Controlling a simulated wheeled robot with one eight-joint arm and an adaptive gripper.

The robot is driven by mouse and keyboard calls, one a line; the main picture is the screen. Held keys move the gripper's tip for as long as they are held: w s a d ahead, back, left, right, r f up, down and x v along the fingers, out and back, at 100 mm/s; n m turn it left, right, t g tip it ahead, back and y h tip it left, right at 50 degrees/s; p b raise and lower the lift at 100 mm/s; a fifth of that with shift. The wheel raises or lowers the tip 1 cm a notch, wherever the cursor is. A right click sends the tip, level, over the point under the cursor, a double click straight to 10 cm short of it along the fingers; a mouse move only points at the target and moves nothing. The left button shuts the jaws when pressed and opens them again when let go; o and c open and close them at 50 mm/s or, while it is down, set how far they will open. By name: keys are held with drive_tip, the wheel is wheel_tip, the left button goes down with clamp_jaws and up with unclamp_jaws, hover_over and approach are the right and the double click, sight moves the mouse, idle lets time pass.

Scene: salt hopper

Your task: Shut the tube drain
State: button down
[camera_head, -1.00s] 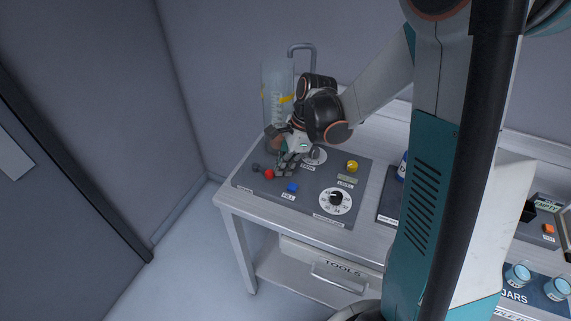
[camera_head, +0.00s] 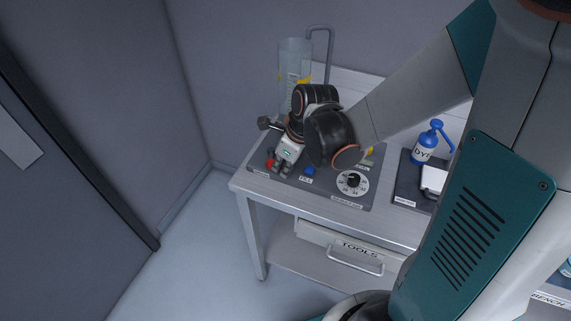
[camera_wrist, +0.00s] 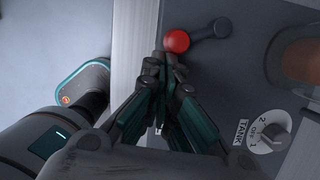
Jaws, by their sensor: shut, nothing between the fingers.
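The red ball knob (camera_wrist: 176,40) sits on the end of a short dark lever (camera_wrist: 208,31) on the grey panel, at the top of the wrist view. In the head view the red knob (camera_head: 270,160) is at the panel's left end, partly hidden by my gripper. My gripper (camera_wrist: 162,62) is shut and empty, its fingertips close to the knob; I cannot tell whether they touch it. My gripper (camera_head: 281,168) points down in the head view. The clear tube (camera_head: 294,62) stands behind my wrist, its lower part hidden. The drain label is not readable.
A blue bottle (camera_head: 425,146) stands to the right. The bench's left edge is close, with open floor beyond.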

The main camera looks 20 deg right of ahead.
drive_tip(key=shift+a, duration=0.8)
drive_tip(key=shift+w, duration=0.1)
drive_tip(key=shift+w+d, duration=0.35)
drive_tip(key=shift+w, duration=0.45)
drive_tip(key=shift+s, duration=0.15)
